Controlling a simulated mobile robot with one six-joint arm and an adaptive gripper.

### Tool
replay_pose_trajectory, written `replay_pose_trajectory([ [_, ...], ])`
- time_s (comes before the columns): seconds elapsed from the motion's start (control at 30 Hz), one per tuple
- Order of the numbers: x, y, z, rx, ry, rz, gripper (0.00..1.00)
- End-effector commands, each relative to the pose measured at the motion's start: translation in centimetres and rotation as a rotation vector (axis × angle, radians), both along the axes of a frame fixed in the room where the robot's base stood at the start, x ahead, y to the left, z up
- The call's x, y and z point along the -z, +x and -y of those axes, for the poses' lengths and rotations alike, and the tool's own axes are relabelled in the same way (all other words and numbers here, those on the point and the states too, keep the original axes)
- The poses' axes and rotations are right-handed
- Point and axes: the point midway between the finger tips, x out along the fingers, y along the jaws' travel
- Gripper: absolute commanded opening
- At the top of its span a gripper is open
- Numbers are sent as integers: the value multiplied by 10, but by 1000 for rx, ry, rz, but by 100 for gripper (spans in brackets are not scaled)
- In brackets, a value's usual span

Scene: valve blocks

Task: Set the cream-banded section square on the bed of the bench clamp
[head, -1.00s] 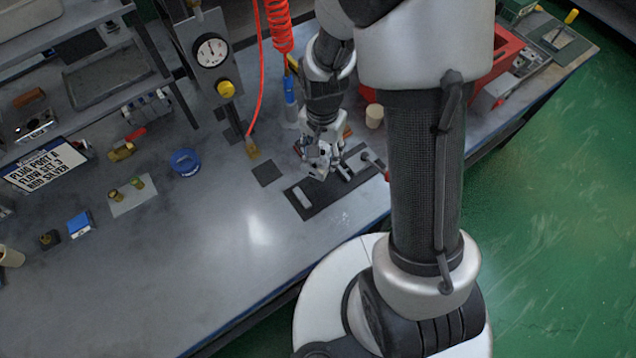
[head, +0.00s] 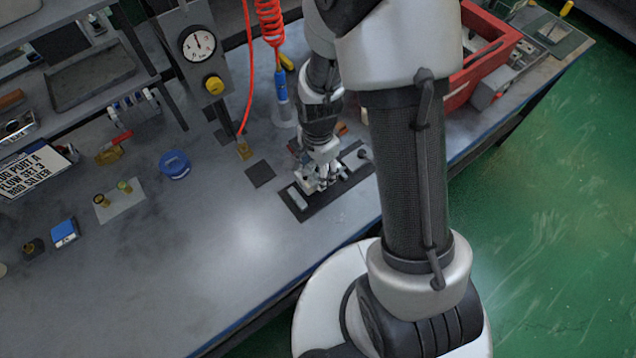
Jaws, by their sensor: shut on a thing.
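The bench clamp is a dark plate (head: 322,206) on the bench, with a pale jaw block (head: 298,197) at its left end and more pale metal parts towards its right end. My gripper (head: 318,183) is low over the middle of the clamp, pointing down, just right of the pale jaw block. It is shut on a small piece, taken to be the cream-banded section. The fingers hide most of this piece, and its band cannot be made out. Whether it touches the clamp bed, or sits square, cannot be told.
A dark square pad (head: 260,174) lies left of the clamp. A blue ring-shaped thing (head: 175,165) and a pale card with small brass fittings (head: 119,200) are farther left. A red coiled hose (head: 270,22) hangs behind. A red bin (head: 487,50) stands back right.

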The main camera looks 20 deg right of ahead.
Motion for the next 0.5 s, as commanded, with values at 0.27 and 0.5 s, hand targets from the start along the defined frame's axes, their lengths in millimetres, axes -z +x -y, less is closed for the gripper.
replay_pose_trajectory([
  [0.27, 22, 1, 0, -1, 0, 2, 9],
  [0.5, 57, 1, 0, -1, 0, 1, 9],
])
